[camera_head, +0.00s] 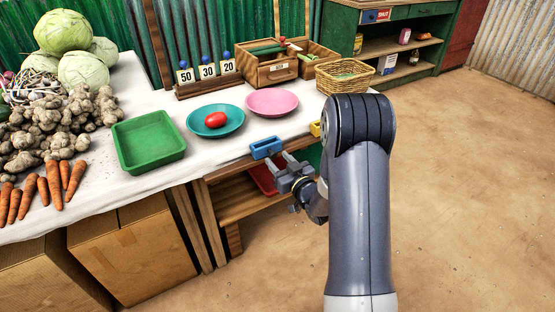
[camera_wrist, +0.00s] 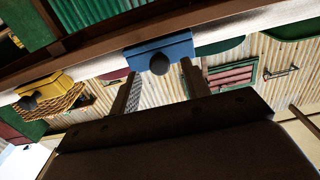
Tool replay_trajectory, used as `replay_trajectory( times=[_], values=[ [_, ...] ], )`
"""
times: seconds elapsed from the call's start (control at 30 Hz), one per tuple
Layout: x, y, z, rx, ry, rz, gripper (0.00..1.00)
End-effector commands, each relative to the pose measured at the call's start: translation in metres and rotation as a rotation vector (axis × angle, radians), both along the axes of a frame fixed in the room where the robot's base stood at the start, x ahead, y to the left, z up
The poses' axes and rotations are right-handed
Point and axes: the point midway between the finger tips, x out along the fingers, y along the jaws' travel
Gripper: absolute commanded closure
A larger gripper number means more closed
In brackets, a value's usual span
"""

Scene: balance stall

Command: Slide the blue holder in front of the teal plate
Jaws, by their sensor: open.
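The blue holder (camera_head: 266,147) sits on the table's front edge, right of the teal plate (camera_head: 238,122) and nearer the front of the pink plate (camera_head: 272,102). The teal plate holds a red tomato (camera_head: 215,119). In the wrist view the blue holder (camera_wrist: 180,49) shows a dark round knob (camera_wrist: 160,64). My gripper (camera_head: 284,162) is open just in front of the blue holder. In the wrist view its two fingers (camera_wrist: 161,74) point at the holder, one on each side of the knob. Whether they touch it I cannot tell.
A yellow holder (camera_head: 315,129) sits farther right on the same edge. A green tray (camera_head: 148,141) lies left of the teal plate. Number cards on a rack (camera_head: 207,88), a wooden box (camera_head: 268,73) and a wicker basket (camera_head: 345,82) stand behind. The edge left of the blue holder looks clear.

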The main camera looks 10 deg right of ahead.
Motion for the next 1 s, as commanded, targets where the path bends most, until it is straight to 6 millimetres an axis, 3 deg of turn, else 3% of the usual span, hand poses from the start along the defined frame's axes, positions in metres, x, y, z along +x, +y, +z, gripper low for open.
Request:
replay_trajectory(
  times=[0.13, 0.43, 1.0],
  values=[
    [0.0107, 0.0043, 0.0002, 0.0, 0.0, 0.002, 0.55],
    [0.0128, 0.0046, 0.0001, 0.001, 0.0, 0.0, 0.55],
    [0.0126, 0.0044, 0.0002, 0.001, 0.0, 0.0, 1.0]
  ],
)
